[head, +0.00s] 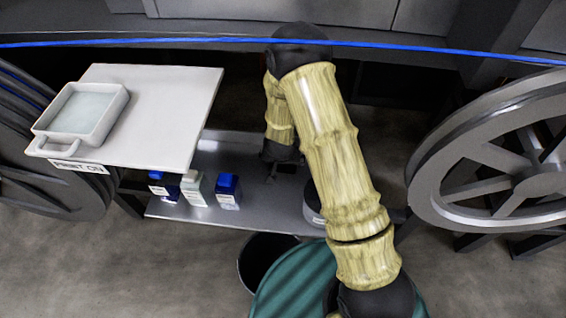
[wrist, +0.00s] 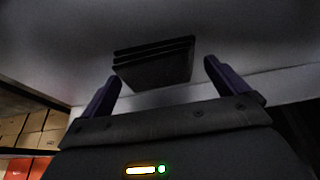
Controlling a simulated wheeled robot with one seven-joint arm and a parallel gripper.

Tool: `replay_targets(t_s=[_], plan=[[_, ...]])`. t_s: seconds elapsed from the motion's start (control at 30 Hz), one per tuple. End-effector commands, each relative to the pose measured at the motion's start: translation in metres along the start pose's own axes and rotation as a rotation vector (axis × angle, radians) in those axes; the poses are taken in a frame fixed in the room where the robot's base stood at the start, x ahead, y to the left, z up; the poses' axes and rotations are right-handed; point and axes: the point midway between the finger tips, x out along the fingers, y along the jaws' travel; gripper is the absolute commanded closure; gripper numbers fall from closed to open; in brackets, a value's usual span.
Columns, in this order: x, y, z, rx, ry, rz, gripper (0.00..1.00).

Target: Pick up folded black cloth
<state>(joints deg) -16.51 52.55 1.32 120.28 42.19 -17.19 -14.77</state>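The folded black cloth (wrist: 155,64) shows in the wrist view as a dark stack of several layers on a grey surface. It lies ahead of my gripper (wrist: 163,78), between the lines of the two fingers. The fingers are spread wide and I see a gap between each fingertip and the cloth. In the head view my arm comes down over the grey lower shelf (head: 235,222). There my gripper is mostly hidden behind the arm, and I cannot make out the cloth.
A white board (head: 165,110) with a white handled tray (head: 82,118) is at left. Blue- and white-capped bottles (head: 228,190) stand on the shelf. Large grey wheels (head: 500,165) flank the sides. A blue cable (head: 400,47) crosses the top. A dark bin (head: 258,258) stands in front.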

Motion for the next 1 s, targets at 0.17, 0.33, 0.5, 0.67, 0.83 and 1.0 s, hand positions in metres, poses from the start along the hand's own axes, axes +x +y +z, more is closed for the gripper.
replay_targets(t_s=[0.17,0.33,0.5,0.67,0.83,1.0], plan=[[0.0,0.0,0.0,0.0,0.0,0.0,0.37],[0.0,0.0,0.0,0.0,0.0,0.0,0.41],[-0.004,0.0,-0.002,0.0,0.001,0.0,0.41],[-0.021,-0.001,-0.009,-0.001,0.003,-0.001,0.41],[-0.053,-0.001,-0.022,-0.002,0.004,-0.002,0.41],[-0.081,-0.001,-0.034,-0.002,0.003,-0.001,0.41]])
